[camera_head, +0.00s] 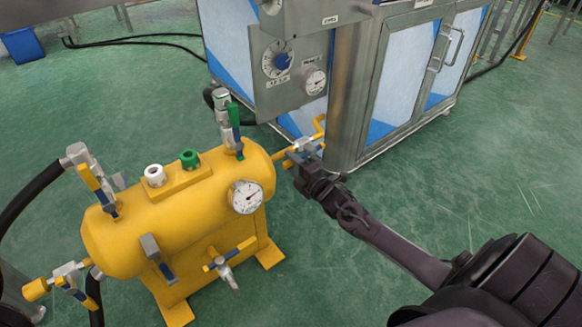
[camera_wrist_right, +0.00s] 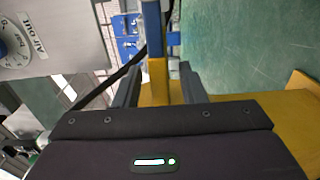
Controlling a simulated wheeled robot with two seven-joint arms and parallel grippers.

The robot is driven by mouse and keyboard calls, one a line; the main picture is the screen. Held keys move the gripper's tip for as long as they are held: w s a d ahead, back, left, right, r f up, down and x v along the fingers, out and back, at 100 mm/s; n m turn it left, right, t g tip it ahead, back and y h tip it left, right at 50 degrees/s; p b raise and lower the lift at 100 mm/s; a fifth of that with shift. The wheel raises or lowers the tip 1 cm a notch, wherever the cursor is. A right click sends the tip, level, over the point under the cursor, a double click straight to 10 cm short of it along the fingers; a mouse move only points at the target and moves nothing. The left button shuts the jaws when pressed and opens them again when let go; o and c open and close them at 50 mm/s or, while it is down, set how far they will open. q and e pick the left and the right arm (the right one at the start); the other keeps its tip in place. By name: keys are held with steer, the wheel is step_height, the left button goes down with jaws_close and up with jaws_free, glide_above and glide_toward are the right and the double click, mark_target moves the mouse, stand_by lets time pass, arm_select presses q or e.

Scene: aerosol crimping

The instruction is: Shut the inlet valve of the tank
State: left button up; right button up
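The yellow tank (camera_head: 165,220) stands on the floor at the lower left of the head view. It carries several valves: an upper left one (camera_head: 92,182), a lower left one (camera_head: 70,278), a green-handled one on top (camera_head: 234,125), a front one (camera_head: 230,262) and one at the right end (camera_head: 303,146). No label shows which is the inlet valve. My right gripper (camera_head: 300,163) is at the right-end valve. In the right wrist view its fingers stand apart on both sides of a blue and yellow handle (camera_wrist_right: 157,72), with gaps visible. My left gripper is out of view.
A steel cabinet (camera_head: 395,75) with a blue knob (camera_head: 282,62) and a gauge stands close behind the right-end valve. A pressure gauge (camera_head: 246,197) is on the tank front. A black hose (camera_head: 30,200) curves at the left. Green floor at right is clear.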

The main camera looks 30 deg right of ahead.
steer(key=shift+w+a, duration=0.1)
steer(key=shift+w, duration=0.25)
jaws_close()
steer(key=shift+r, duration=0.1)
